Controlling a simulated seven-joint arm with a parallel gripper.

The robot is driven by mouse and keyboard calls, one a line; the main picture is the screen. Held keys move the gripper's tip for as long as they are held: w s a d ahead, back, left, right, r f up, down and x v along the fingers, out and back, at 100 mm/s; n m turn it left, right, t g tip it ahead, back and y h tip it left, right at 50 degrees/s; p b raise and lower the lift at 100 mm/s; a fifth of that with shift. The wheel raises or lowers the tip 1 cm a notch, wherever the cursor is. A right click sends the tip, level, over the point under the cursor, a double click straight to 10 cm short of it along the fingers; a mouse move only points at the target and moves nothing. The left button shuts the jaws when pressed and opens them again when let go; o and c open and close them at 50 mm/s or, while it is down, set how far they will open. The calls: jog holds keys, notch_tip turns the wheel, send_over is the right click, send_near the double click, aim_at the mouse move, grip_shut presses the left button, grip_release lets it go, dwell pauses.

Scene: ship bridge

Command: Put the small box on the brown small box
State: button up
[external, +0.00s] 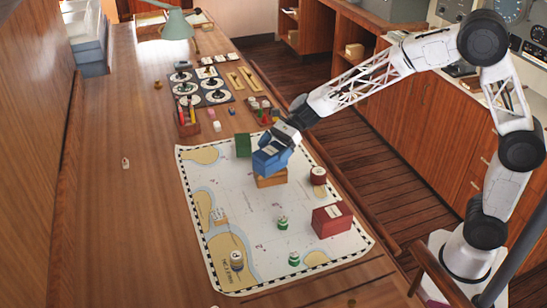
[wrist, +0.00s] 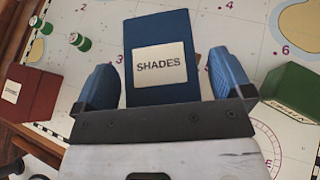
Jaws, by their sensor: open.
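The small box is blue with a white "SHADES" label, seen in the wrist view (wrist: 160,45) between my two blue fingers. In the external view the blue box (external: 264,165) sits on top of the brown small box (external: 271,180), which lies on the chart. They look in contact. My gripper (external: 279,150) is just above and around the blue box. Its fingers are open, with a visible gap on each side of the box in the wrist view (wrist: 164,75). The brown box is almost wholly hidden by the blue box in the wrist view.
A green box (external: 243,145) stands just behind left of the stack. A dark red box (external: 332,220) and a round red container (external: 318,175) are to the right. Small green-and-white cylinders (external: 282,223) stand in front. The chart (external: 250,205) has free room around the stack.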

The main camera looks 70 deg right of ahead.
jog(key=shift+r, duration=0.2)
jog(key=v, duration=1.2)
jog(key=shift+s, duration=0.1)
dwell(0.5)
jog(key=s+a+r+n+g+h, duration=0.15)
jog(key=s+n, duration=0.35)
jog(key=s, duration=0.5)
jog(key=s+a+r+n+g+h, duration=0.1)
jog(key=s+n+h, duration=0.3)
jog(key=s, duration=0.7)
jog(key=s+d+f+n+h, duration=0.1)
jog(key=s+d+n+h, duration=0.1)
jog(key=s+n, duration=0.4)
jog(key=s+d+f+n+h, duration=0.1)
jog(key=s+n+h, duration=0.3)
jog(key=s, duration=1.1)
jog(key=shift+s+d+n, duration=0.35)
jog(key=shift+d+n, duration=0.2)
jog(key=shift+n, duration=1.05)
jog(key=shift+f+t, duration=0.1)
jog(key=shift+t, duration=0.15)
